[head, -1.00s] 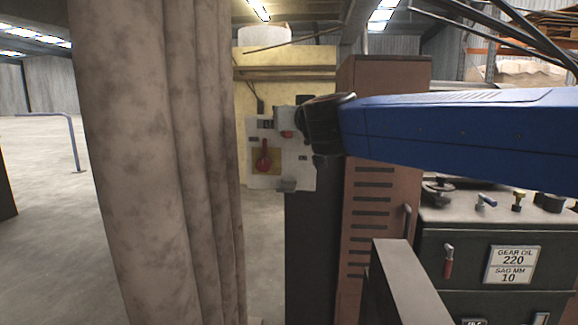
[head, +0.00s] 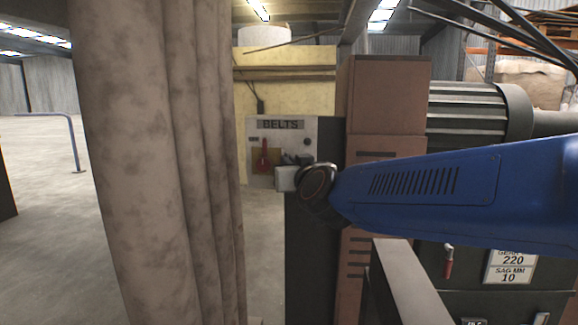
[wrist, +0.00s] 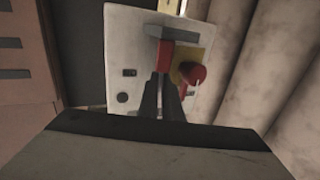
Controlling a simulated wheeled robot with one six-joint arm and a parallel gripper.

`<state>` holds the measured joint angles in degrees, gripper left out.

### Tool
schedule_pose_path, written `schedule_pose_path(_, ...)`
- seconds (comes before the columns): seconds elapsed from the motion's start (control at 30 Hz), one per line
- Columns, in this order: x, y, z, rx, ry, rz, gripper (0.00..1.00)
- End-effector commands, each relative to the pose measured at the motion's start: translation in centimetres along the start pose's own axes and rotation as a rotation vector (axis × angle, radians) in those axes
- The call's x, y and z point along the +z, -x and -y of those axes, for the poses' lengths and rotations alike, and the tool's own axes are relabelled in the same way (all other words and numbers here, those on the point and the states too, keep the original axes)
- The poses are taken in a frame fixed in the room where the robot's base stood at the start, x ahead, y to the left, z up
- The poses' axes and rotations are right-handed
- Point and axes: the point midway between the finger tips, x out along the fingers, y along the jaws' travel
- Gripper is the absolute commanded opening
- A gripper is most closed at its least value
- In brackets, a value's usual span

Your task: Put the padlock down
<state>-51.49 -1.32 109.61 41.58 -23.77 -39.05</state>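The padlock (wrist: 166,57) has a red body and shows in the wrist view between the tips of my gripper (wrist: 163,78). The narrow dark fingers are close together and appear shut on it. In the head view my wrist covers the panel's lower right, and the padlock cannot be made out there.
The panel, labelled BELTS, also shows in the head view (head: 318,130). It carries a red rotary handle (head: 265,153) on a yellow plate, close beside the padlock. A stained curtain (head: 150,170) hangs to the left. A brown vented cabinet (head: 388,100) stands to the right.

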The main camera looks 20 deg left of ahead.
Motion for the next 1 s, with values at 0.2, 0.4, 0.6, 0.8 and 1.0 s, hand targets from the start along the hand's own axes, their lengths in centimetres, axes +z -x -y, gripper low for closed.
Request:
schedule_pose_path(0.2,0.59,0.02,0.02,-0.001,-0.001,-0.001,0.0)
schedule_pose_path(0.4,0.71,0.01,0.02,-0.001,0.0,-0.001,0.0)
schedule_pose_path(0.6,0.87,0.01,0.02,-0.001,0.0,0.0,0.24)
schedule_pose_path(0.8,0.86,0.01,0.02,-0.001,0.0,0.0,0.24)
schedule_pose_path(1.0,0.58,0.67,0.03,-0.001,0.0,-0.001,0.24)
